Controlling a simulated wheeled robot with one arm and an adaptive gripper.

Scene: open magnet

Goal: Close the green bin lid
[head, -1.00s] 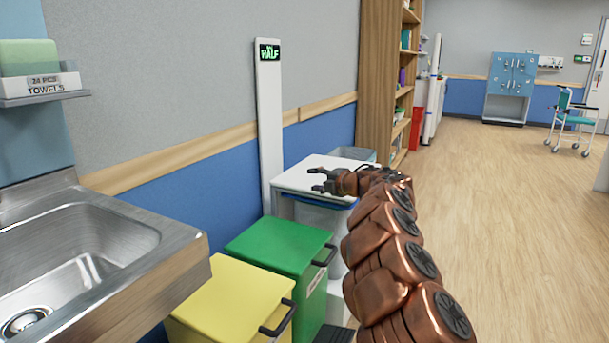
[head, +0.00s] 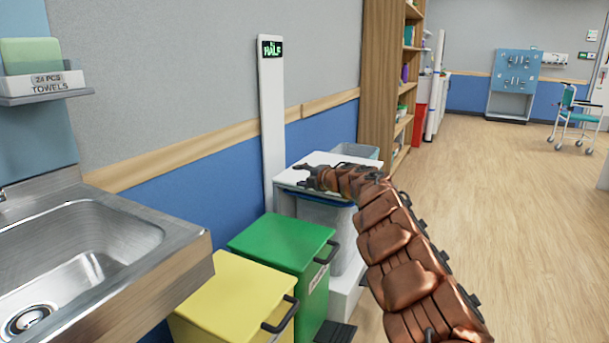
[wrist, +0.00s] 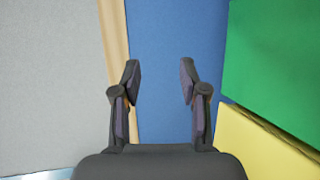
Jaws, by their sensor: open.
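The green bin (head: 277,244) stands between the yellow bin and a white bin, and its lid lies flat and looks shut in the head view. A dark handle (head: 328,252) is on the lid's right edge. My gripper (head: 300,177) is open and empty, beyond the green bin and over the white bin's top. In the wrist view my gripper's two fingers (wrist: 158,85) are apart with blue wall between them. A green surface (wrist: 275,75) fills the upper right there.
The yellow bin (head: 235,300) is nearest, beside the steel sink (head: 90,255). The white bin (head: 330,163) stands behind the green bin near a white post (head: 271,120). A dark pedal (head: 336,332) sits on the floor. Open wood floor (head: 520,230) lies to the right.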

